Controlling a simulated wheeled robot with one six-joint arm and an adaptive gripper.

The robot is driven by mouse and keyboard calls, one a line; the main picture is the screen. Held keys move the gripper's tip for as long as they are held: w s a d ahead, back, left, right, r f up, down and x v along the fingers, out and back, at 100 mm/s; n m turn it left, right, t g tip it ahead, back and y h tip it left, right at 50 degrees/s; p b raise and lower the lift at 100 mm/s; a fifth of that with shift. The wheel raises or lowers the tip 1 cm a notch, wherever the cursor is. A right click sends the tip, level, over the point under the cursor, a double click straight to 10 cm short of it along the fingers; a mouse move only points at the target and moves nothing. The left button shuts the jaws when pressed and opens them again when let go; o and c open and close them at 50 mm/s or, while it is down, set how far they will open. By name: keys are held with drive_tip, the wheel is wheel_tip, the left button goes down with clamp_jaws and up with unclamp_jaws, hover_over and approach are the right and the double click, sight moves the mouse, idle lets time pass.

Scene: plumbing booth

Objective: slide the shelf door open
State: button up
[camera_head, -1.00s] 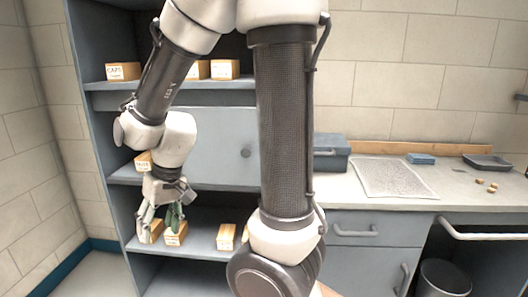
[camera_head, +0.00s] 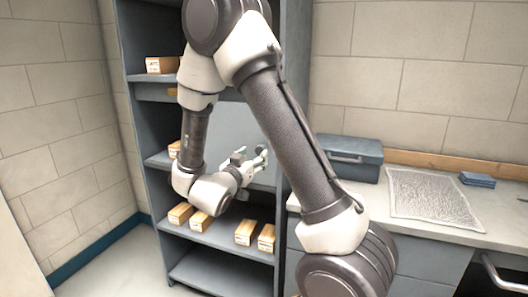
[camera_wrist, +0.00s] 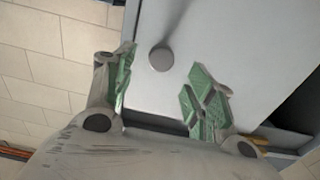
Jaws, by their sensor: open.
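The shelf door (camera_head: 228,130) is a flat light grey panel across the middle bay of the grey shelf unit. In the wrist view the door (camera_wrist: 220,35) fills much of the picture, with a round grey knob (camera_wrist: 161,59) on it. The knob is not made out in the head view. My gripper (camera_head: 252,154) is open in front of the door. In the wrist view its green-padded fingers (camera_wrist: 163,90) are spread on either side below the knob, holding nothing; I cannot tell whether they touch the door.
Small labelled boxes stand on the lower shelf (camera_head: 222,231), with another box (camera_head: 163,65) above. A counter (camera_head: 440,228) at right carries a blue-grey toolbox (camera_head: 345,160) and a patterned mat (camera_head: 432,194). My arm hides part of the shelf.

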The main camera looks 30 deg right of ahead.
drive_tip(key=x, duration=0.7)
drive_tip(key=shift+w, duration=0.15)
clamp_jaws()
